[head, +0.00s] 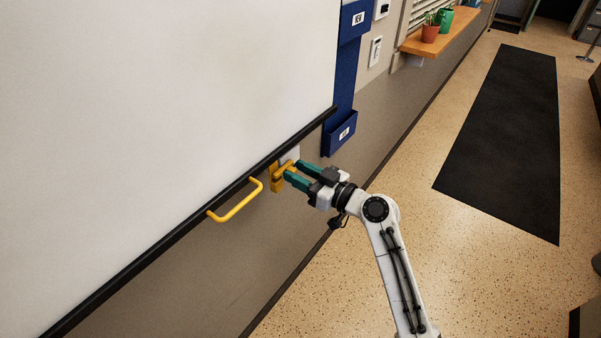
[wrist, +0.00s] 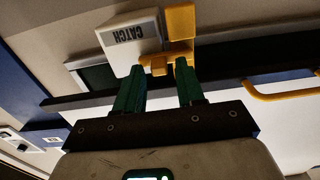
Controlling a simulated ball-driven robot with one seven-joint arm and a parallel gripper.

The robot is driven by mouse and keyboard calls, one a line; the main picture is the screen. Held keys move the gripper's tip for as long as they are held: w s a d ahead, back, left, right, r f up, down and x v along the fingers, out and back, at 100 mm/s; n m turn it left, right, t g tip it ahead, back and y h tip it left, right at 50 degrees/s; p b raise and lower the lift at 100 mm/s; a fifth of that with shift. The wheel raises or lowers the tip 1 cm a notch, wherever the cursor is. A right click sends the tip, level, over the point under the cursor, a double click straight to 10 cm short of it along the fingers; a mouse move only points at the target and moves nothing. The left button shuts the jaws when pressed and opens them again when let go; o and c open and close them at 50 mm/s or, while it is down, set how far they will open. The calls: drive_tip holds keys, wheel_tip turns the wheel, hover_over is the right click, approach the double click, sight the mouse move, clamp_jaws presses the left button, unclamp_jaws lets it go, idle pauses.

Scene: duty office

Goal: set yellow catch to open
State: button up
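The yellow catch (head: 275,178) is on the wall just under the lower edge of the white board. Whether either finger touches the catch I cannot tell.
A yellow bar handle (head: 238,203) sits left of the catch on the dark rail of the white board (head: 180,90). A blue holder (head: 340,133) hangs to the right. A wooden shelf (head: 440,38) with pots is farther along the wall. Open floor and a black mat (head: 505,140) lie right.

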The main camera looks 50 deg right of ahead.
clamp_jaws()
idle(0.4)
drive_tip(key=shift+d+b, duration=1.55)
drive_tip(key=shift+d, duration=0.2)
drive_tip(key=shift+o, duration=0.8)
unclamp_jaws()
drive_tip(key=shift+d, duration=0.15)
